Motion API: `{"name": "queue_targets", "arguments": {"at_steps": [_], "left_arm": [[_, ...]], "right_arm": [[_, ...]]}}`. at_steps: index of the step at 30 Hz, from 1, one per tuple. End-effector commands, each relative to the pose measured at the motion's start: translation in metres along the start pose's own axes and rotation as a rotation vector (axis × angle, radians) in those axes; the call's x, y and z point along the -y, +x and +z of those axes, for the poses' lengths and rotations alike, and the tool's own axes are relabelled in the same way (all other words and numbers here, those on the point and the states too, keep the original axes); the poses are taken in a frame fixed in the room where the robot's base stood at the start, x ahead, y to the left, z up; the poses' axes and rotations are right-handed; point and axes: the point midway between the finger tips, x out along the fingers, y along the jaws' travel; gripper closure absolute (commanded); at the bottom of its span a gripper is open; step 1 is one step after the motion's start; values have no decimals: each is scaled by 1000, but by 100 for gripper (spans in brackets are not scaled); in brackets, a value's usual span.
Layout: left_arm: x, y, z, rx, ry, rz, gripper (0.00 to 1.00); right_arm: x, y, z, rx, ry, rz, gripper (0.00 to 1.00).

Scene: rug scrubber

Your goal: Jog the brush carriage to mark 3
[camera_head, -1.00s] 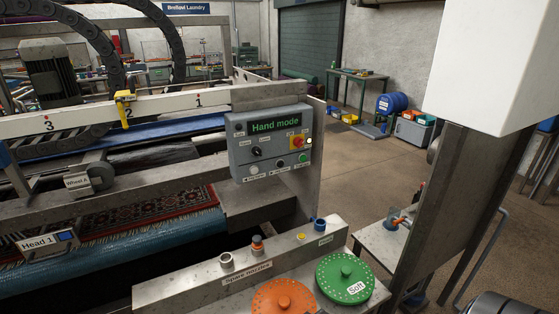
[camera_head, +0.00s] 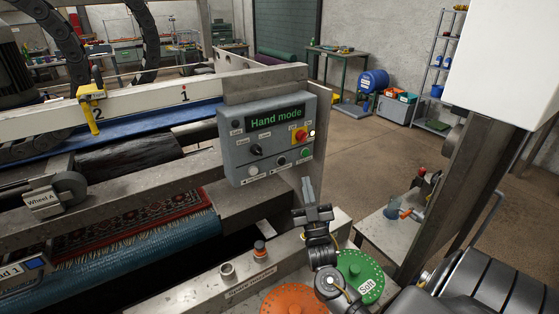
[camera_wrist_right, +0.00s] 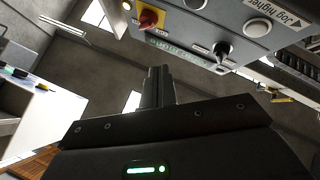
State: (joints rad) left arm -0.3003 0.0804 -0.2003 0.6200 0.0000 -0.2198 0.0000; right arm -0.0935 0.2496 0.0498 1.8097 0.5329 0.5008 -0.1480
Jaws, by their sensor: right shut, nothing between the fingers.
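The grey control panel (camera_head: 266,138) stands at the centre of the head view and its display (camera_head: 276,115) reads "Hand mode". It carries a black selector knob (camera_head: 256,150), a red knob on a yellow plate (camera_head: 300,134), and a row of white, black and green buttons below. The yellow pointer (camera_head: 89,108) on the white rail (camera_head: 150,97) is at mark 2; mark 1 is to its right, and mark 3 is out of view. My right gripper (camera_head: 308,188) is shut and empty, just below the panel's lower right. In the wrist view the panel (camera_wrist_right: 250,22) lies beyond its fingers (camera_wrist_right: 158,82). My left gripper is not in view.
Orange (camera_head: 291,299) and green (camera_head: 360,275) discs lie on the ledge below my right arm. A patterned rug (camera_head: 150,218) lies on the machine at left. A steel post (camera_head: 440,180) stands at right. Open floor lies behind the panel.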

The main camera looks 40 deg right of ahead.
Motion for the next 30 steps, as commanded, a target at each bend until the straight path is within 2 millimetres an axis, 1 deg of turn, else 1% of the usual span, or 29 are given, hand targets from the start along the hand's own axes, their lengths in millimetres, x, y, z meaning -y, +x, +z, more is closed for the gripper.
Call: {"name": "queue_targets", "arguments": {"at_steps": [5,11,18,24,30], "left_arm": [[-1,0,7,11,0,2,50],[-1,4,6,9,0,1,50],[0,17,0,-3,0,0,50],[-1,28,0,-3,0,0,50],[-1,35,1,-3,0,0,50]], "right_arm": [[0,0,0,2,1,-1,100],[5,4,6,2,1,-2,100],[21,25,22,2,2,0,100],[34,43,35,3,1,-1,100],[43,55,43,3,1,-2,100]]}}
